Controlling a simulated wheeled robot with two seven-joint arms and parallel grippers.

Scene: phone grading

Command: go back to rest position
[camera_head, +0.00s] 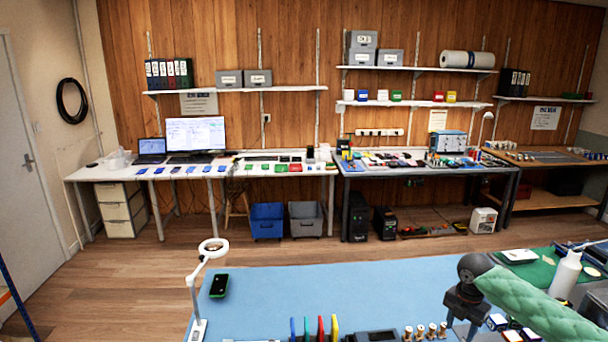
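A quilted green sleeve with a dark jointed end comes in from the lower right, and I take it as my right arm. Its dark end (463,301) points down over the right part of the blue mat (330,291). My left arm and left gripper are not in view. A phone with a dark screen and green edge (219,286) lies on the left part of the mat, apart from the arm.
A white ring lamp (212,248) stands at the mat's left side. Coloured upright plates (320,327) and small metal pieces (420,331) line the front edge. A white bottle (565,275) stands at right, near the sleeve. The mat's middle is clear.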

